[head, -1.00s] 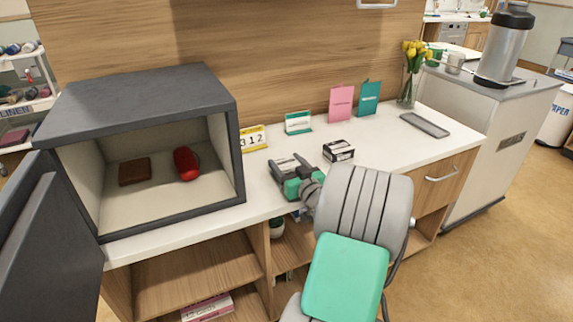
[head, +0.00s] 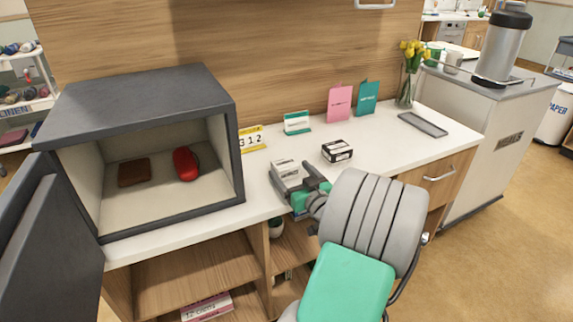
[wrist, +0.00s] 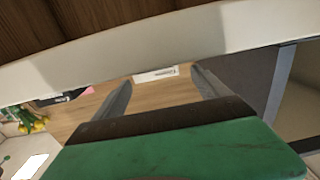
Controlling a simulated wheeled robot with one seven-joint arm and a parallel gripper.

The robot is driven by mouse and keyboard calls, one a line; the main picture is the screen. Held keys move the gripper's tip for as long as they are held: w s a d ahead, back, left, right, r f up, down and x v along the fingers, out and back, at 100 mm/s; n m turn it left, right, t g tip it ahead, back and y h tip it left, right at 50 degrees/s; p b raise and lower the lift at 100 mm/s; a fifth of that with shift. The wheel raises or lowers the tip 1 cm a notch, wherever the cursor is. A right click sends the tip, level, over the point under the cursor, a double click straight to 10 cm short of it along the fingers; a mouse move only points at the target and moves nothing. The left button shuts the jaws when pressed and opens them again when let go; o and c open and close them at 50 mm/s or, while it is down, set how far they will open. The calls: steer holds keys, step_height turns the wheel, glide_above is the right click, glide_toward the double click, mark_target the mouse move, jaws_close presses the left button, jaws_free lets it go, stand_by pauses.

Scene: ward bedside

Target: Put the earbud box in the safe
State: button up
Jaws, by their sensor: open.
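The other is a black-and-white box (head: 337,151) farther back and to the right.
A brown wallet-like item (head: 134,172) and a red item (head: 186,164) lie inside the safe. A yellow calendar (head: 251,138), upright cards (head: 339,102), a flower vase (head: 406,90) and a grey tray (head: 422,124) line the counter. The counter's right middle is clear.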

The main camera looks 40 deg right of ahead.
mark_target(281, 161)
steer(key=shift+v, duration=0.8)
steer(key=shift+o, duration=0.4)
steer(key=shift+s+a, duration=0.15)
steer(key=shift+s, duration=0.2)
steer(key=w+a+r+n+y+p, duration=0.1)
steer(key=w+a+r+n+p, duration=0.15)
steer(key=r, duration=0.25)
steer(key=w+a+r+n+y+p, duration=0.1)
steer(key=w+a+r+p, duration=0.1)
steer(key=r+p, duration=0.25)
steer(key=d+f+g, duration=0.1)
steer(key=d+f, duration=0.1)
steer(key=d+f+g+b, duration=0.1)
steer(key=f, duration=0.1)
steer(key=shift+d+m+h, duration=0.35)
steer(key=shift+h, duration=0.05)
steer(key=f, duration=0.1)
steer(key=s+d+f+m+g, duration=0.1)
steer(key=d+f+m+g, duration=0.1)
steer(key=f, duration=0.1)
steer(key=shift+s+f, duration=0.1)
steer(key=shift+s, duration=0.2)
steer(key=shift+w+a+f+m, duration=0.1)
steer(key=shift+w+f+m, duration=0.1)
steer(key=shift+m, duration=0.2)
steer(key=x, duration=0.7)
steer(key=shift+w+d+r+b, duration=0.1)
steer(key=shift+w+d+b, duration=0.05)
steer(key=shift+d+b, duration=0.2)
